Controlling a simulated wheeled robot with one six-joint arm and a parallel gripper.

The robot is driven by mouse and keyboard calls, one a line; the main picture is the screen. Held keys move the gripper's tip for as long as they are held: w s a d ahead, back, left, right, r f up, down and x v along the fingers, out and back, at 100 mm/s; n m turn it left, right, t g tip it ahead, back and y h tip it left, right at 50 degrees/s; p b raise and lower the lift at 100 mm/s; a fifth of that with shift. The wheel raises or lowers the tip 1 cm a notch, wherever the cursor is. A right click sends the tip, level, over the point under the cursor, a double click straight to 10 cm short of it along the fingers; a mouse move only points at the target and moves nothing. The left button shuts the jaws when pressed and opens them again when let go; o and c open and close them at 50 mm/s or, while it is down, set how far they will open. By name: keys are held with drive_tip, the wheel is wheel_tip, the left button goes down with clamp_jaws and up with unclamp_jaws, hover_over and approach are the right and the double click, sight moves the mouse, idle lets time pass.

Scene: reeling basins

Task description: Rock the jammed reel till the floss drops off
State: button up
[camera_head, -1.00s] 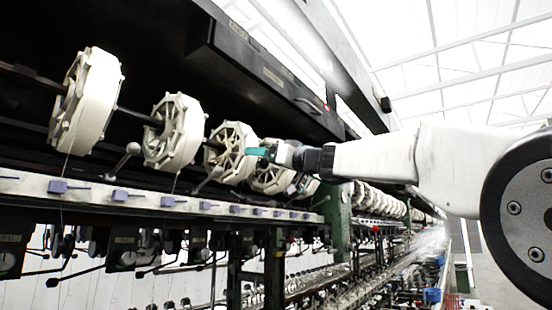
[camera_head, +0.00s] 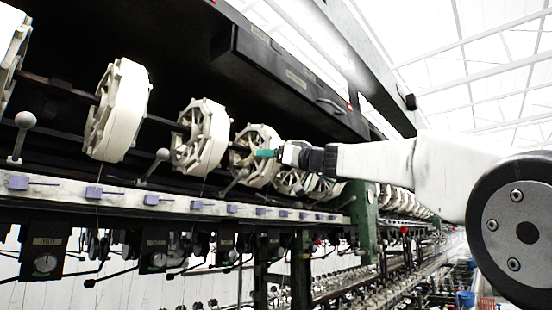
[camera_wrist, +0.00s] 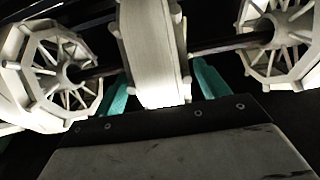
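Large white spoked reels sit in a row on a dark shaft (camera_wrist: 215,46). In the wrist view one reel (camera_wrist: 155,45) stands edge-on in the middle, between the two teal fingers of my gripper (camera_wrist: 160,92). The fingers are apart, one on each side of its rim; I cannot tell whether either touches it. In the head view my gripper (camera_head: 268,153) overlaps the third clearly visible reel (camera_head: 244,140). No floss can be made out on the reel, and nothing shows whether it is jammed.
Neighbouring reels stand close on the left (camera_wrist: 40,70) and right (camera_wrist: 285,40) in the wrist view. A pale rail (camera_head: 150,199) with purple guides runs below the reels. Ball-ended levers (camera_head: 24,119) stick up before them. A dark box beam (camera_head: 290,75) hangs above.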

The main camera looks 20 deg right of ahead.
drive_tip(key=c, duration=0.8)
drive_tip(key=shift+o, duration=0.2)
drive_tip(key=shift+r, duration=0.45)
drive_tip(key=shift+w+a+f+t+y, duration=0.15)
drive_tip(key=shift+w+f+t+y, duration=0.1)
drive_tip(key=shift+f+t+y, duration=0.6)
